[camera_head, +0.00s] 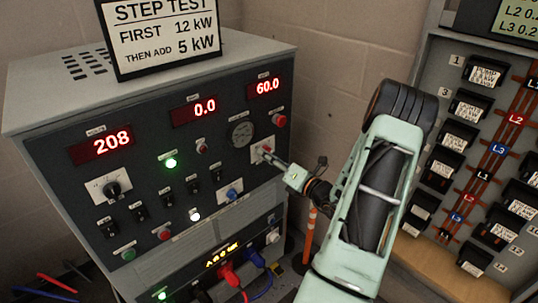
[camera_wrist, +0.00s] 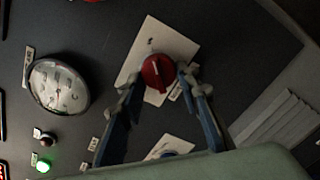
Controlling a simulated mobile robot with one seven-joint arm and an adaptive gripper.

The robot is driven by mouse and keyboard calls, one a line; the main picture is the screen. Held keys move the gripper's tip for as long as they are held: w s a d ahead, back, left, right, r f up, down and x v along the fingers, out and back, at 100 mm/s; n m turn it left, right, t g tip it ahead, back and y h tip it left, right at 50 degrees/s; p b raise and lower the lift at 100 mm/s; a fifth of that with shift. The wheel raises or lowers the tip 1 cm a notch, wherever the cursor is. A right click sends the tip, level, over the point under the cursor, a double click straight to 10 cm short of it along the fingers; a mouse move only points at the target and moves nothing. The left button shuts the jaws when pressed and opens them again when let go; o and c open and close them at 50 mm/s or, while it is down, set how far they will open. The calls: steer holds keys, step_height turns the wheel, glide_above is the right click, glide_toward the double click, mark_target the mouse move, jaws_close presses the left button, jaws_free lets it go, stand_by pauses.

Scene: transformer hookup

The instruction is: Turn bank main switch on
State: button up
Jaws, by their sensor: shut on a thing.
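A red rotary knob (camera_wrist: 157,72) on a white plate (camera_wrist: 157,34) sits on the dark front panel of the grey cabinet, and I take it for the bank main switch; its label is too small to read. In the wrist view, a pale pointer mark on the knob points roughly up. My gripper (camera_wrist: 161,80) has one finger on each side of the knob and is shut on it. In the head view, my gripper (camera_head: 266,154) reaches the panel from the right, and its fingers partly hide the knob and its plate (camera_head: 262,142).
A round gauge (camera_head: 241,133) is left of the knob, and a blue knob (camera_head: 232,194) is below. Red displays (camera_head: 100,145) read 208, 0.0 and 60.0. A lit green lamp (camera_head: 171,162) and several toggles share the panel. A breaker board (camera_head: 470,150) stands right.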

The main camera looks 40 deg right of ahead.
stand_by(0.4)
steer(key=o, duration=1.1)
steer(key=s, duration=0.8)
steer(key=s+d, duration=0.1)
steer(key=s, duration=0.3)
